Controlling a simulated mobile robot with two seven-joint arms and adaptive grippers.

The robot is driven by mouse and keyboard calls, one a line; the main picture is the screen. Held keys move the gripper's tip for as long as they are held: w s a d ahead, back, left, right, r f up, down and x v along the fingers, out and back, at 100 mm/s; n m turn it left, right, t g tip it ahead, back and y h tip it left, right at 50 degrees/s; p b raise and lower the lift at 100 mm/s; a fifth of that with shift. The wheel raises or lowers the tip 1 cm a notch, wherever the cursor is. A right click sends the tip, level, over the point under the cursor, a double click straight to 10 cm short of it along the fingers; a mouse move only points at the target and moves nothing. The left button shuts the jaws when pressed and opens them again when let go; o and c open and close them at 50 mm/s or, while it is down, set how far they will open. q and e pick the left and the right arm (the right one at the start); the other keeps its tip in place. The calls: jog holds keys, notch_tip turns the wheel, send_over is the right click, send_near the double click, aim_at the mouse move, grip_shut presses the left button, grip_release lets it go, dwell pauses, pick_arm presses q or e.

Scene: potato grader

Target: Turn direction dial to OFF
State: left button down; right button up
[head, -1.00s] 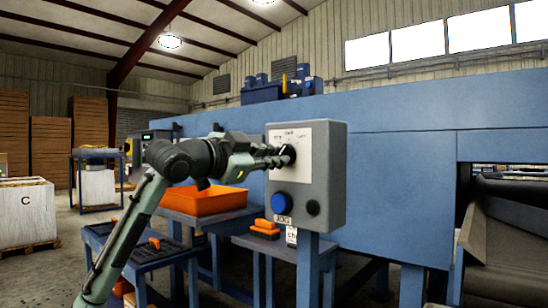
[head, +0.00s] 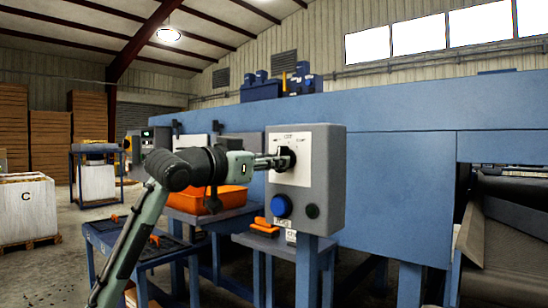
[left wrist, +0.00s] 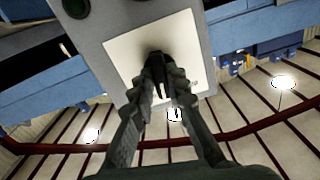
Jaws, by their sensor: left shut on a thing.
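The direction dial (head: 290,154) is a black knob on the white plate of a grey control box (head: 327,180). My left gripper (head: 279,161) reaches it from the left, its fingers shut on the knob. In the left wrist view the fingertips (left wrist: 160,78) close around the black dial (left wrist: 157,60), in front of the white plate (left wrist: 125,55). The fingers hide part of the dial. The plate's small lettering is too blurred to read, so I cannot tell which mark the dial points to. My right gripper is not in view.
A blue button (head: 281,206) and a dark green button (head: 312,211) sit below the dial. The large blue machine (head: 400,165) stands behind the box. An orange bin (head: 230,198) and a blue table (head: 105,232) stand to the left, below my arm.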

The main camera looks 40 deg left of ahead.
pick_arm(q)
jog(key=shift+n, duration=0.7)
jog(key=c, duration=1.5)
grip_release()
jog(key=s, duration=1.2)
jog(key=shift+a, duration=0.45)
